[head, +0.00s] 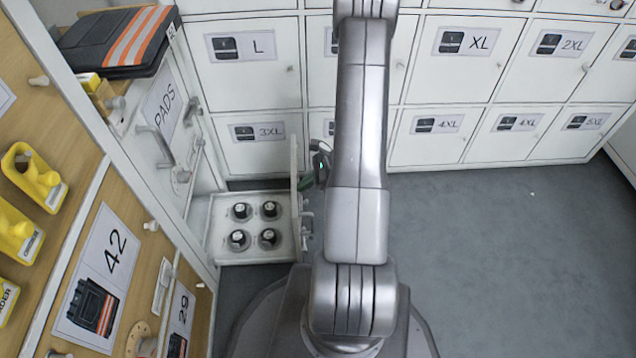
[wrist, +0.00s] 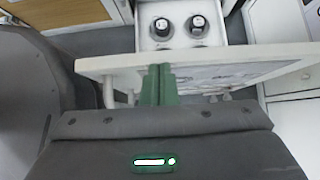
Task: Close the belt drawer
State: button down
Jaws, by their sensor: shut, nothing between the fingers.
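The belt drawer (head: 214,257) stands open, pulled out to the right from the white cabinet on the left in the head view. Several dark rolled items (head: 269,209) sit in round holders inside it. Its upright white front panel (head: 294,220) also shows in the wrist view (wrist: 115,66), with its label side facing me. My gripper (head: 306,182) is at the outer face of this panel, near its far end. Its green fingers (wrist: 158,84) are shut and empty, with tips near the panel's top edge. I cannot tell whether they touch it. My arm hides part of the floor and lockers.
White lockers with size labels (head: 464,42) line the back. The cabinet marked PADS (head: 165,108) has handles sticking out beside the drawer. Wooden drawers (head: 95,270) with knobs and yellow bottles (head: 35,178) are at the left. The grey floor (head: 490,260) at right is clear.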

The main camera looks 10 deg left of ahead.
jog(key=s+a, duration=0.3)
jog(key=a, duration=1)
jog(key=s+a, duration=0.4)
jog(key=a, duration=0.9)
jog(key=shift+s, duration=0.25)
